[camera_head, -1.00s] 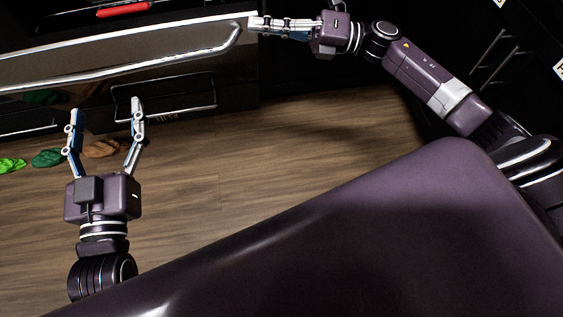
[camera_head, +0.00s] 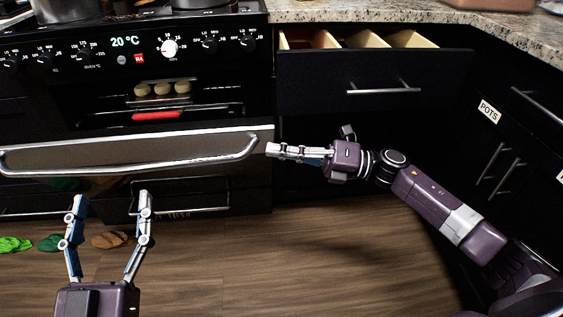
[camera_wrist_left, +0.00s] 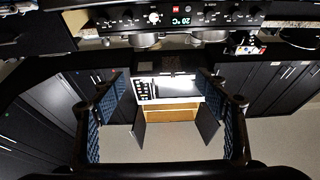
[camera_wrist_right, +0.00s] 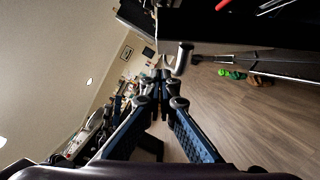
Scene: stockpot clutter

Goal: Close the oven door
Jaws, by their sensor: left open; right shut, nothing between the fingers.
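The oven door (camera_head: 120,150) hangs partly open below the dark oven cavity (camera_head: 95,103), its long silver handle (camera_head: 130,163) along the front. My left gripper (camera_head: 110,202) is open and empty, low in front of the door. It also shows open in the left wrist view (camera_wrist_left: 165,110). My right gripper (camera_head: 270,149) is shut with nothing in it, its fingertips beside the right end of the door; whether they touch it I cannot tell. In the right wrist view its closed fingers (camera_wrist_right: 163,88) are near the handle's end (camera_wrist_right: 181,58).
Inside the oven are several round pale items (camera_head: 162,89) and a red object (camera_head: 156,115). An open drawer (camera_head: 375,75) juts out to the right of the oven. Green and brown leaf-shaped things (camera_head: 50,242) lie on the floor, which is clear elsewhere.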

